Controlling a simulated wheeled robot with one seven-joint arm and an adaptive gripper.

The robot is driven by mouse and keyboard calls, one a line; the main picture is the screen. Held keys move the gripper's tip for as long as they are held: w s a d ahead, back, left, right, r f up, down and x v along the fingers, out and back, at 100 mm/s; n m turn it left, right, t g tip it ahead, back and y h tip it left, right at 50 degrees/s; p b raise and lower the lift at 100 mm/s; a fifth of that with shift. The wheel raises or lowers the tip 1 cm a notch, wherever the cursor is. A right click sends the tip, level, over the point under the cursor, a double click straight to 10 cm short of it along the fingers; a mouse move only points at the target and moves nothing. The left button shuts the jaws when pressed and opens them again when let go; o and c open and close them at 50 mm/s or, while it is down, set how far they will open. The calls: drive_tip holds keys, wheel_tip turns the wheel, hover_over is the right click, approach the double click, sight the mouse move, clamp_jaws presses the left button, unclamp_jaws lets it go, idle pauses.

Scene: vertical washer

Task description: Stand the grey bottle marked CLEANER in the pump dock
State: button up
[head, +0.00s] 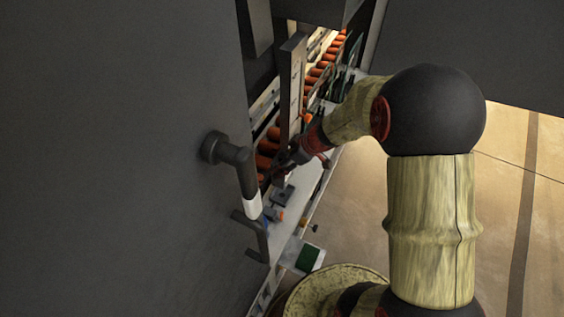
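My gripper (284,164) is small and dark in this view, at the end of my arm, over the inner side of the narrow pale ledge (289,218). It is beside the orange-red rollers, and its fingers merge with the dark parts behind, so I cannot tell whether it is open, shut or holding something. I cannot make out a grey bottle or any CLEANER lettering. A small dark grey block (283,195) sits on the ledge just below the gripper. I cannot tell whether it is the pump dock.
A large dark panel (120,150) with a bent handle (238,160) fills the left. A pale upright post (291,85) stands before the orange-red rollers (315,82). A green-topped item (308,257) is at the ledge's near end. Open tan floor (510,210) lies right.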

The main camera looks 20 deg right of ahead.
drive_tip(key=shift+f+b, duration=1.55)
drive_tip(key=shift+b, duration=0.35)
drive_tip(key=shift+f+b, duration=1.45)
drive_tip(key=shift+b, duration=0.35)
drive_tip(key=shift+f, duration=2.55)
drive_tip(key=o, duration=1.7)
drive_tip(key=shift+c, duration=0.2)
drive_tip(key=shift+o, duration=0.7)
drive_tip(key=shift+s, duration=0.1)
drive_tip(key=v, duration=1.2)
